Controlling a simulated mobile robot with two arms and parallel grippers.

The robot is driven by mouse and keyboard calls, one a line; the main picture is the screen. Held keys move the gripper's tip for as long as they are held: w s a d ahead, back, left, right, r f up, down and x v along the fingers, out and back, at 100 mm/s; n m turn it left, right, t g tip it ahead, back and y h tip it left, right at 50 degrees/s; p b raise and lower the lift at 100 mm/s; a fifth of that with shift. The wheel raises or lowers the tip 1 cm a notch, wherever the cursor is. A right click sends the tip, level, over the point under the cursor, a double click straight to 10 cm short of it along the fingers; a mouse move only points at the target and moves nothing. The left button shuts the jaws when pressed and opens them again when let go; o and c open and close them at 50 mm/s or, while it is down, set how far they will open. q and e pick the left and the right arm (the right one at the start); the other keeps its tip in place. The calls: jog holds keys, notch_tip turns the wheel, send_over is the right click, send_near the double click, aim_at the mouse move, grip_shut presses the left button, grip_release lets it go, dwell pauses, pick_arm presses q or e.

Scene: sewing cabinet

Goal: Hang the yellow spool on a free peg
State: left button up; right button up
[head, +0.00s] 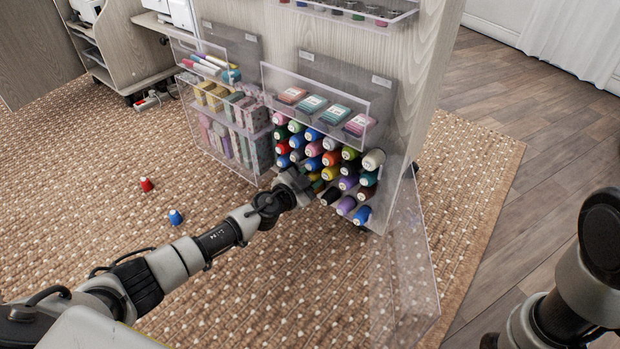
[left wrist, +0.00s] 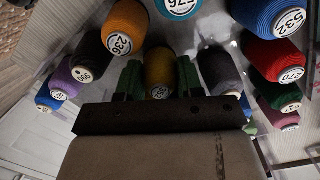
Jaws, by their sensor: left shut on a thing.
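The yellow spool (left wrist: 160,66) is between the two green fingers of my left gripper (left wrist: 160,78) in the left wrist view, and the fingers are shut on it. In the head view my left gripper (head: 301,184) is at the lower middle of the spool rack (head: 392,190), close among the hanging spools. It hides most of what it holds there. I cannot tell whether the spool is on a peg or just in front of one. Spools hide most pegs, and I cannot make out a free one. My right gripper is not in view.
An orange spool (left wrist: 125,27) and a dark grey spool (left wrist: 219,70) flank the yellow one closely. A clear door (head: 405,265) stands open at the rack's right. Clear bins (head: 225,135) are at its left.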

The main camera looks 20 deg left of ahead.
pick_arm(q)
jog(key=o, duration=1)
jog(key=shift+s, duration=0.15)
